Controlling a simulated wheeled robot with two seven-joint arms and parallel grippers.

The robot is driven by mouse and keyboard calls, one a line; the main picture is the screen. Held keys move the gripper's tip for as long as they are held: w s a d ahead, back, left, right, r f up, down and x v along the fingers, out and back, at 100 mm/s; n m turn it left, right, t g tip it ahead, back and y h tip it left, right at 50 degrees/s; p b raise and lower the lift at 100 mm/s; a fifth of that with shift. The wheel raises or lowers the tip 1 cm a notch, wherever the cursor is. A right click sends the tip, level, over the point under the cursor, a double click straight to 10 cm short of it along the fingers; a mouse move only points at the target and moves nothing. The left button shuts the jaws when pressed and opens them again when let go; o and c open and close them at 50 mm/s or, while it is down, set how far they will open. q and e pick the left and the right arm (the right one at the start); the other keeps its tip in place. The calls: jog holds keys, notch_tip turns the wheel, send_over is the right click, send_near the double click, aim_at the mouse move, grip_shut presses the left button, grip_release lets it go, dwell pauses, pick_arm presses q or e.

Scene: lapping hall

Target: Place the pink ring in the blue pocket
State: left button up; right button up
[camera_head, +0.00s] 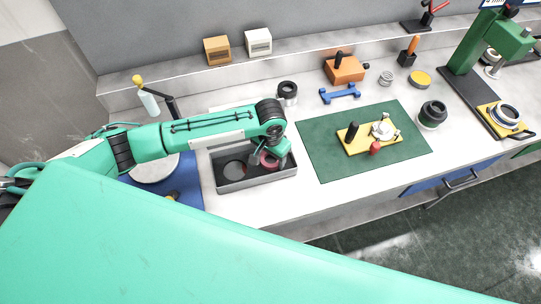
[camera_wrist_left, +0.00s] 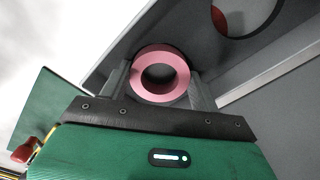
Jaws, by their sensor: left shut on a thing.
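My left gripper (camera_head: 272,161) is shut on the pink ring (camera_wrist_left: 161,73). The ring sits between the two fingers in the left wrist view, its hole facing the camera. In the head view the ring (camera_head: 268,160) shows partly beneath the gripper, over the right half of a grey tray (camera_head: 258,184). The wrist view shows a round pocket (camera_wrist_left: 250,12) with some red inside. I see no blue pocket; the gripper covers part of the tray. My right gripper is not in view.
A green mat (camera_head: 318,164) with a yellow fixture plate (camera_head: 355,149) lies right of the tray. A blue mat (camera_head: 187,190) with a round pale plate is to the left. Bare bench lies in front of the tray.

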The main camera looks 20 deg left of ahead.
pick_arm(q)
jog(key=shift+s+d+f, duration=0.1)
jog(key=shift+s+f, duration=0.5)
jog(key=shift+f, duration=0.35)
jog(key=o, duration=1)
jog(key=shift+d, duration=0.1)
jog(key=shift+w+r, duration=0.1)
jog(key=shift+r, duration=0.05)
jog(key=r, duration=0.1)
jog(key=w+r, duration=0.1)
jog(key=r+b, duration=0.1)
jog(key=r, duration=0.1)
jog(key=shift+w+a+r, duration=0.1)
jog(key=shift+w+a, duration=0.05)
jog(key=shift+a, duration=0.1)
jog(key=r, duration=0.9)
jog(key=shift+s+b, duration=0.25)
jog(key=shift+b, duration=0.15)
